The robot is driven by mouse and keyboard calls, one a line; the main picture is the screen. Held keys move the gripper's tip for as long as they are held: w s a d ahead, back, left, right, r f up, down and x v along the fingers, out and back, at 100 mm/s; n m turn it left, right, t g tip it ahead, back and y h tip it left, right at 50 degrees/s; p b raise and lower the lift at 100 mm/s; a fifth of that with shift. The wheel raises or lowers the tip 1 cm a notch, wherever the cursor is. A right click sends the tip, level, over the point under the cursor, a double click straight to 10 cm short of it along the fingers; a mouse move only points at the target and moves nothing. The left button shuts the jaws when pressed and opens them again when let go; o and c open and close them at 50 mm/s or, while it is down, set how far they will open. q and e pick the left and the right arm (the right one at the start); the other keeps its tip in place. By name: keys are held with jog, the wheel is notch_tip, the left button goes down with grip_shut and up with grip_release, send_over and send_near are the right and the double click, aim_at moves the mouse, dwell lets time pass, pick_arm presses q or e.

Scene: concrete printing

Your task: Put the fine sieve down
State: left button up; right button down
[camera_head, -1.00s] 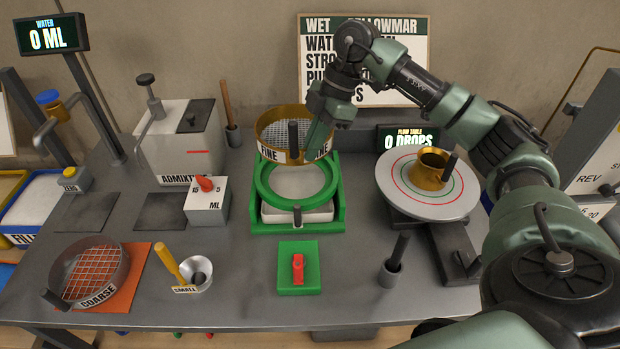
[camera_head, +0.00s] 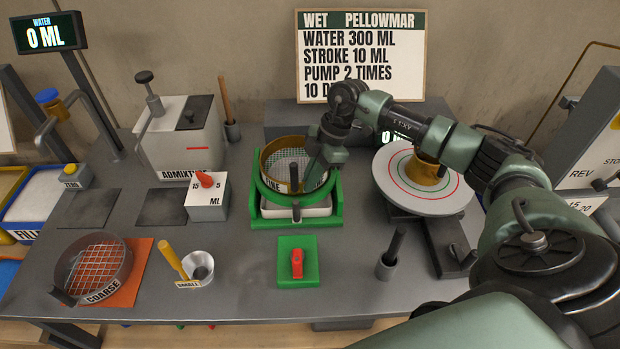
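The fine sieve (camera_head: 279,164), a gold-rimmed round mesh with a dark handle and a FINE label, sits low and about level at the green ring (camera_head: 258,188) of the shaker stand. Whether its full weight rests on the ring cannot be told. My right gripper (camera_head: 312,176) is at the sieve's near right rim beside the handle and appears shut on it; the fingertips are partly hidden against the rim. A white tray (camera_head: 310,211) shows under the ring. My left gripper is out of view.
The green box with a red switch (camera_head: 297,264) stands in front of the stand. The coarse sieve (camera_head: 112,262) lies on an orange mat at left. The flow table (camera_head: 398,187) with a gold ring is at right, partly behind my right arm. A small cup (camera_head: 203,270) stands front left.

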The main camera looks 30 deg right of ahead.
jog(key=c, duration=1.6)
grip_release()
jog(key=shift+b+v, duration=1.85)
jog(key=shift+v, duration=4.2)
jog(key=shift+s, duration=0.1)
